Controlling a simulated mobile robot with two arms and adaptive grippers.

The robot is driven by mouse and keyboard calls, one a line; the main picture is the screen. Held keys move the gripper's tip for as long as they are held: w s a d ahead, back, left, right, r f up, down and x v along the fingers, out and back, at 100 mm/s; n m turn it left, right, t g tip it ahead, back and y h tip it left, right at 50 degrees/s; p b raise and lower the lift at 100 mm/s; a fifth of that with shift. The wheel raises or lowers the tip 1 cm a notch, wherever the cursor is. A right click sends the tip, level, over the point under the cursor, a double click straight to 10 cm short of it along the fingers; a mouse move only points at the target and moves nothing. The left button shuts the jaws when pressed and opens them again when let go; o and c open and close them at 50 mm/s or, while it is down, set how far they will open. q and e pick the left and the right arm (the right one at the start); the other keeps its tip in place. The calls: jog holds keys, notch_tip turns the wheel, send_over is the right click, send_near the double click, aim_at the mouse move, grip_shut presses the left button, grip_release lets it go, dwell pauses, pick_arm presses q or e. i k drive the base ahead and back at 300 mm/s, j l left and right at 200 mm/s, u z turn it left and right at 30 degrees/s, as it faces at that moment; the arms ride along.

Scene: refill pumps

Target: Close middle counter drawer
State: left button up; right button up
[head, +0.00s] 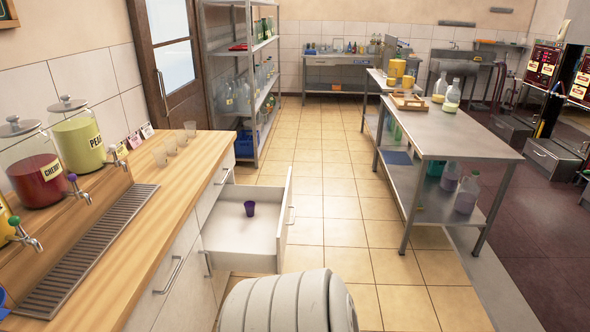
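A white counter drawer (284,222) is pulled far out from the wooden-topped counter (205,165) on the left. It stands between a nearer and a farther front with bar handles, so it looks like the middle one. Its handle (292,216) is on the outer face, toward the aisle. A small purple cup (249,208) stands upright inside the drawer, and the rest of the visible drawer floor is bare. Neither of my grippers is in view, so nothing shows touching the drawer.
Several clear cups (175,143) and drink dispensers (77,135) stand on the counter. A metal shelf rack (208,65) stands beyond it. A steel table (455,135) with bottles is on the right. The tiled aisle (335,210) is open; a large white ribbed rounded object (290,303) fills the bottom centre.

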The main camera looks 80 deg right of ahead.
aim_at(234, 242)
jog(key=k+z, duration=0.35)
jog(key=k+l+z, duration=0.15)
jog(key=z, duration=0.2)
